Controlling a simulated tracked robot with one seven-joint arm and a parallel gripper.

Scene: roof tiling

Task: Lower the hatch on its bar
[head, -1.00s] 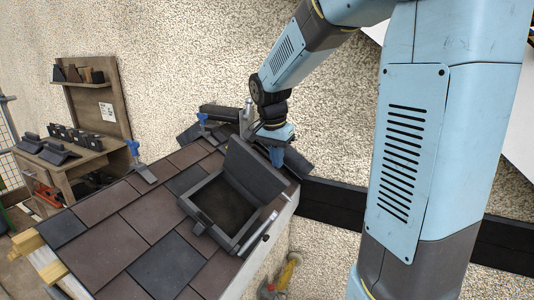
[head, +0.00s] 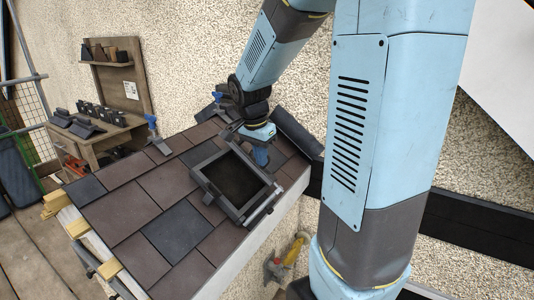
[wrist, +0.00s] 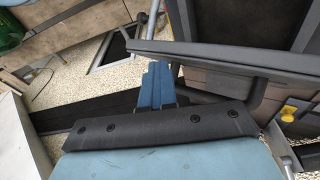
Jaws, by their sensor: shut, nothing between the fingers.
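The hatch (head: 209,193) is a dark grey square frame with a near-black middle, set in the tiled roof. No lid stands up from it; the lid seems to lie low over the frame, but I cannot tell how far it is down. My gripper (head: 260,158) is shut and empty, pointing down just beyond the hatch's far right edge. In the wrist view its blue fingers (wrist: 156,85) are together, beside a dark framed panel (wrist: 230,58) that looks like the hatch. A grey bar (head: 262,211) lies along the hatch's near right side.
Brown and grey tiles (head: 130,222) cover the roof. Blue-handled clamps (head: 153,130) stand along the far edge. A dark ridge piece (head: 298,134) lies right of my gripper. A wooden bench (head: 112,135) stands behind left. A yellow-handled tool (head: 290,255) is below the roof edge.

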